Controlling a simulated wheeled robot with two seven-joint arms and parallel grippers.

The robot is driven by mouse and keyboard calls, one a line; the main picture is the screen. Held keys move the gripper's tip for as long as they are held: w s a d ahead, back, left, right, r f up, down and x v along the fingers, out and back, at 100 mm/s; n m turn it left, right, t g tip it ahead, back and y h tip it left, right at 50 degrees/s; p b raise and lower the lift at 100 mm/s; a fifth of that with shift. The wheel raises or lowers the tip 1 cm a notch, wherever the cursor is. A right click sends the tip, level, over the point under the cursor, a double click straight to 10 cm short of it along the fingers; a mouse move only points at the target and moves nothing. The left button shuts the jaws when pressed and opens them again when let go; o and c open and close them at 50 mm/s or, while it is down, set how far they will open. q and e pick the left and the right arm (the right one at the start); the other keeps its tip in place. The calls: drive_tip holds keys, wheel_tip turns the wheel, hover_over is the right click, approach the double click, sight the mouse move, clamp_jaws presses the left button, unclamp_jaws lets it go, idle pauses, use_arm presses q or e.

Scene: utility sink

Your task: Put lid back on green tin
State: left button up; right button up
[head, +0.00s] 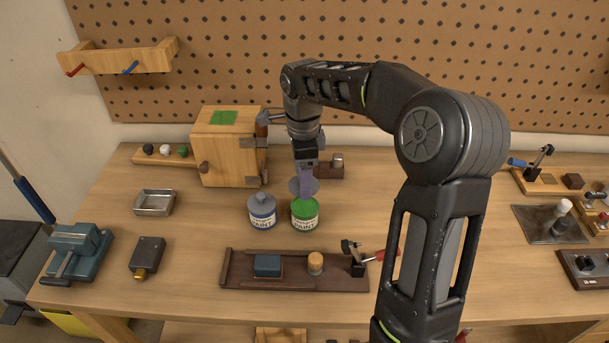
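The green paint tin (305,221) stands upright on the workbench, right of a blue-grey paint tin (262,213) with a white label. My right gripper (313,195) points down just above and behind the green tin, with a purple strip-like part reaching toward the tin's top. A round grey disc (295,187), possibly the lid, shows on both sides of this purple part, behind the green tin. I cannot tell whether the disc is gripped or lies on the bench. The gripper's opening is too small and overlapped to judge. My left gripper is not in view.
A wooden box (222,165) with a green top patch stands behind left. A dark wooden tray (240,282) lies in front, holding a blue block, a tan knob and a red-handled clamp. A metal dish (154,203) sits left. Bench between dish and tins is clear.

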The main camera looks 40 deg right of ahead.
sight(304, 206)
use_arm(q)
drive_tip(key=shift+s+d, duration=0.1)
use_arm(e)
drive_tip(key=shift+s+d, duration=0.15)
use_arm(q)
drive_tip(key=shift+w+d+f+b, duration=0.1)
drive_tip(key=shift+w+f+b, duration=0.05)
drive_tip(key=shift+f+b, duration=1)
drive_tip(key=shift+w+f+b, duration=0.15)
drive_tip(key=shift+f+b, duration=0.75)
drive_tip(key=shift+b, duration=0.3)
use_arm(e)
drive_tip(key=shift+f, duration=3.2)
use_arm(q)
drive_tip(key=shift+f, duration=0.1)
use_arm(e)
drive_tip(key=shift+f, duration=0.1)
drive_tip(key=o, duration=1.6)
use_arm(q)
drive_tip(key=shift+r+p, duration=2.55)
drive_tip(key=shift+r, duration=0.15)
use_arm(e)
drive_tip(key=shift+r, duration=3.5)
drive_tip(key=shift+c, duration=0.4)
